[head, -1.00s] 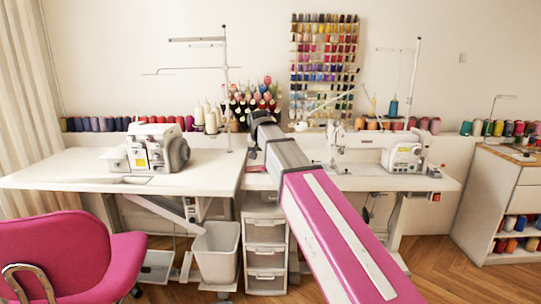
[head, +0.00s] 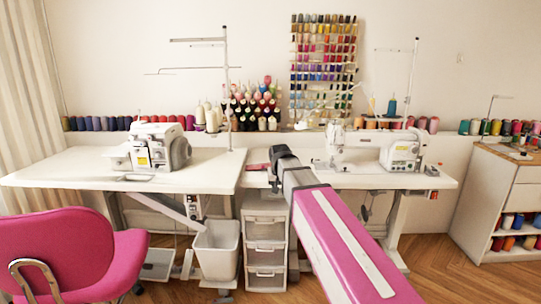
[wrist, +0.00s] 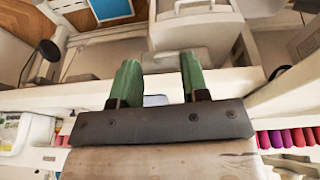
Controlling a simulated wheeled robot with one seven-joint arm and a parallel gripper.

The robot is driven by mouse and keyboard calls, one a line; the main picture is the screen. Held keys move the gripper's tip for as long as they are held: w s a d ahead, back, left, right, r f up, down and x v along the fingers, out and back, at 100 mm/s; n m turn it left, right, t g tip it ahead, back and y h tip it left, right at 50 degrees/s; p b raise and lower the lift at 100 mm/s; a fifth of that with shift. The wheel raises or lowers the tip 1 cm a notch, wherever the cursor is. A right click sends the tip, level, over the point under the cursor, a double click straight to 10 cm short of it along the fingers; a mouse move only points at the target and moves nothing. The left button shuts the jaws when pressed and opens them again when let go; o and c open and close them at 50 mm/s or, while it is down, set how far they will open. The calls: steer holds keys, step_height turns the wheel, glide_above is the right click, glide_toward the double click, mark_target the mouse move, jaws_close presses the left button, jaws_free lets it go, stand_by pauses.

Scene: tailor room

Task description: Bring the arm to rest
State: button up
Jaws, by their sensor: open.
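My gripper (wrist: 160,62) shows in the wrist view with two green fingers set apart and nothing between them. In the head view my pink and grey arm reaches up from the bottom right. Its dark far end is in front of the gap between the two sewing tables, and the fingers cannot be made out there. The wrist view looks past the fingers to a pale table edge and white furniture, with floor at the top.
A serger (head: 158,148) stands on the left table (head: 60,172). A sewing machine (head: 400,150) stands on the right table (head: 436,182). A white drawer unit (head: 264,254) and a bin (head: 216,250) are below. A pink chair (head: 60,250) is at left.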

steer(key=s+d+f+g, duration=0.1)
steer(key=s+d+f, duration=0.6)
steer(key=s+f, duration=0.3)
steer(key=s+d+f+g, duration=0.2)
steer(key=s+d+f, duration=0.5)
steer(key=f, duration=0.5)
steer(key=s, duration=0.2)
steer(key=shift+s+d+f, duration=0.25)
steer(key=shift+s+d, duration=0.1)
steer(key=shift+d, duration=0.05)
